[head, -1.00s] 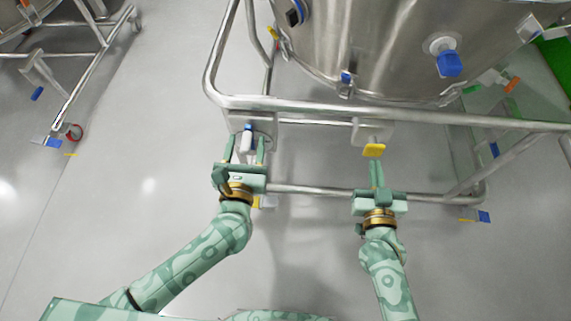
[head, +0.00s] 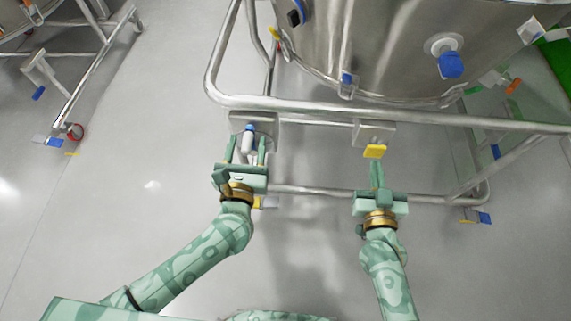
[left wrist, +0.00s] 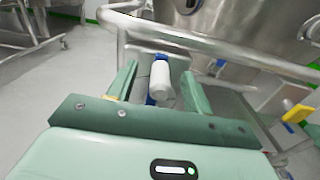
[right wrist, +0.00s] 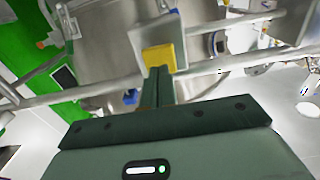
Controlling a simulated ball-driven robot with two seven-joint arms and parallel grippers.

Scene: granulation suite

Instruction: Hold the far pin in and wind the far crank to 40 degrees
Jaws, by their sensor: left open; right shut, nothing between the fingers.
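The crank's white grip (head: 247,143), with a blue collar, projects from a bracket on the steel frame. My left gripper (head: 246,150) is open, with its fingers on either side of the grip. The left wrist view shows the white grip (left wrist: 162,85) between the two fingers, with gaps beside it. The yellow pin head (head: 375,151) sits on another bracket to the right. My right gripper (head: 377,165) is shut and empty, its tips at the pin's near face. In the right wrist view the tips overlap the lower edge of the yellow head (right wrist: 158,57); contact is unclear.
A tubular steel frame rail (head: 320,107) runs above both brackets, and a lower rail (head: 310,190) crosses behind my grippers. A large steel vessel (head: 390,45) stands on the frame. Open grey floor (head: 100,200) lies to the left.

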